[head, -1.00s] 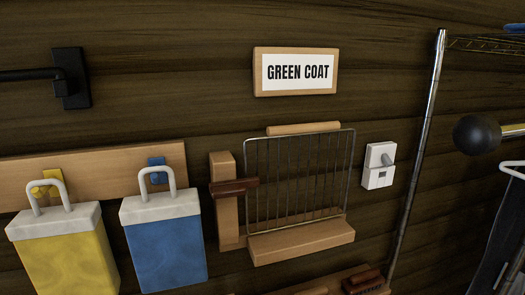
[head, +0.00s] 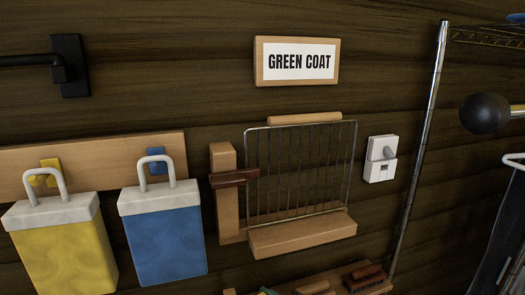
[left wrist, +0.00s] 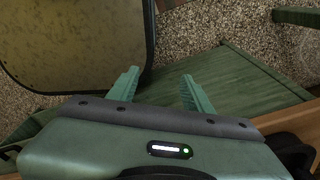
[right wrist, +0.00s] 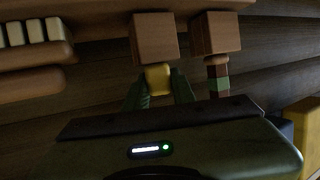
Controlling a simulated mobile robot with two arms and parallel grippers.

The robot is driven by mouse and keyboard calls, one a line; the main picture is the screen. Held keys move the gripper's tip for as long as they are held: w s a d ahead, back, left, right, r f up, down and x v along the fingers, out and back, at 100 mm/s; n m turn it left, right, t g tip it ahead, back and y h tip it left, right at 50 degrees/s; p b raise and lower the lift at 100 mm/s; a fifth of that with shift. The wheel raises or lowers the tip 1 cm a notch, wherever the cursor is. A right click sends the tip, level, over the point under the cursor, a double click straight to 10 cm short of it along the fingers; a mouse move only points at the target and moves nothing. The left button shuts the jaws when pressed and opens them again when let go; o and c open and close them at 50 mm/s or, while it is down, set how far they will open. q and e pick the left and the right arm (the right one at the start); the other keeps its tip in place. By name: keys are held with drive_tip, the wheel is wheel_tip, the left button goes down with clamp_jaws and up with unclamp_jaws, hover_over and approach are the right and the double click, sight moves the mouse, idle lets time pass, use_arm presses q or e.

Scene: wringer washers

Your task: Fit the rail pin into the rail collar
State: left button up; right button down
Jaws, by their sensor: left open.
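I cannot make out the rail pin or rail collar for certain. In the right wrist view, my right gripper (right wrist: 158,84) has its fingers close on both sides of a yellow piece (right wrist: 158,77), which sits against a wooden block (right wrist: 155,37). Whether this piece is the rail pin I cannot tell. Beside it, a second wooden block (right wrist: 215,32) has a peg (right wrist: 217,82) with green and reddish bands. In the left wrist view, my left gripper (left wrist: 160,88) is open and empty above a green surface (left wrist: 235,95). Neither gripper shows in the head view.
A wire rack (head: 300,170) hangs on the plank wall below a GREEN COAT sign (head: 297,62). Yellow (head: 62,250) and blue (head: 165,245) bags hang at left. A white switch (head: 380,158), metal post (head: 421,140) and black ball (head: 484,114) stand at right.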

idle(0.4)
drive_tip(key=shift+r+p, duration=3.05)
drive_tip(key=shift+r, duration=0.45)
